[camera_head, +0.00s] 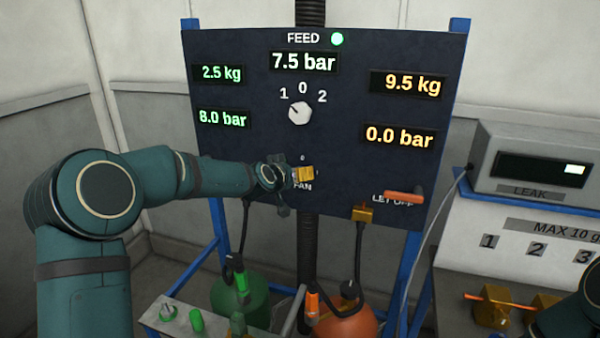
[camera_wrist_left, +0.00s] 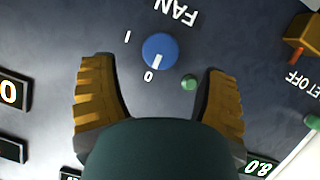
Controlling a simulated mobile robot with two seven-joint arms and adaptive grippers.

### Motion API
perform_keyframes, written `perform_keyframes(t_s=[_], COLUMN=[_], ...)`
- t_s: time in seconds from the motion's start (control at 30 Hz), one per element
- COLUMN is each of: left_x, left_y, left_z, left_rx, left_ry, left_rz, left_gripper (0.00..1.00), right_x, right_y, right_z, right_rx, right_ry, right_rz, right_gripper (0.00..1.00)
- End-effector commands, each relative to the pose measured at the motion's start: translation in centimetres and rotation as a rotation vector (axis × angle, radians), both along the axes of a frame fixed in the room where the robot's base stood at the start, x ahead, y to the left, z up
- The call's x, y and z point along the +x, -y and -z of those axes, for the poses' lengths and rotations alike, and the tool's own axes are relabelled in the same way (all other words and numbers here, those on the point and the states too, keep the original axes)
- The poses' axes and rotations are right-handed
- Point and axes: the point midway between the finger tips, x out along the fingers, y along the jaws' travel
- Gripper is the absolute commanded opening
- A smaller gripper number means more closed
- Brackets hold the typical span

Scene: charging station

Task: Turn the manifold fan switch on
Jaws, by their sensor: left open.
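My left gripper (camera_head: 302,174) is open in front of the panel at the FAN label. In the left wrist view its yellow fingers (camera_wrist_left: 160,98) are spread wide, one to each side of the knob's line, with nothing between them. I cannot tell the gap to the panel. In the head view the gripper hides the knob.
A white feed dial (camera_head: 300,113) sits above the gripper. The orange LET OFF handle (camera_head: 404,194) sticks out at right. A small green round part (camera_wrist_left: 189,82) is beside the knob. Green (camera_head: 240,298) and orange (camera_head: 345,322) tanks stand below. A leak device (camera_head: 535,160) is at right.

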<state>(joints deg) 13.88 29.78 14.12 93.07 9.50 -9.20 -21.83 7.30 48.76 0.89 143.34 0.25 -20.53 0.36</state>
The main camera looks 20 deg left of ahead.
Motion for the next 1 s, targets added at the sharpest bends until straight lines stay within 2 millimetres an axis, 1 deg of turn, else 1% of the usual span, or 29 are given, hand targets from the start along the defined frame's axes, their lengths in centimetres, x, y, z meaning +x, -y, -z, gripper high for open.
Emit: perform_keyframes(t_s=[0.03, 0.1, 0.3, 0.5, 0.77, 0.8, 0.87, 0.9, 1.0], left_x=[0.9, 1.9, 4.2, 5.1, 5.1, 5.1, 5.1, 5.1, 5.1], left_y=[0.2, 0.3, 0.6, 0.7, 0.7, 0.7, 0.7, 0.7, 0.7], left_z=[0.4, 0.9, 1.7, 2.1, 2.1, 2.1, 2.1, 2.1, 2.1], left_rx=[-0.001, -0.002, 0.0, -0.001, -0.001, -0.001, -0.001, -0.001, -0.001], left_ry=[-0.001, -0.002, -0.001, 0.0, -0.001, -0.001, -0.001, -0.001, -0.001], left_rz=[0.001, 0.0, 0.001, -0.001, 0.0, 0.0, 0.0, 0.0, 0.0], left_gripper=[0.74, 0.74, 0.74, 0.74, 0.74, 0.72, 0.51, 0.36, 0.06], right_x=[0.0, 0.1, 0.2, 0.2, 0.2, 0.2, 0.2, 0.2, 0.2], right_y=[0.0, 0.0, 0.0, 0.0, 0.0, 0.0, 0.0, 0.0, 0.0], right_z=[-0.2, -0.3, -0.5, -0.5, -0.5, -0.5, -0.5, -0.5, -0.5], right_rx=[0.0, 0.0, 0.0, 0.0, -0.001, -0.001, -0.001, -0.001, -0.001], right_ry=[0.001, 0.002, 0.004, 0.004, 0.005, 0.005, 0.005, 0.005, 0.005], right_rz=[0.0, 0.002, 0.003, 0.003, 0.003, 0.003, 0.003, 0.003, 0.003], right_gripper=[0.47, 0.47, 0.47, 0.47, 0.47, 0.47, 0.47, 0.47, 0.47])
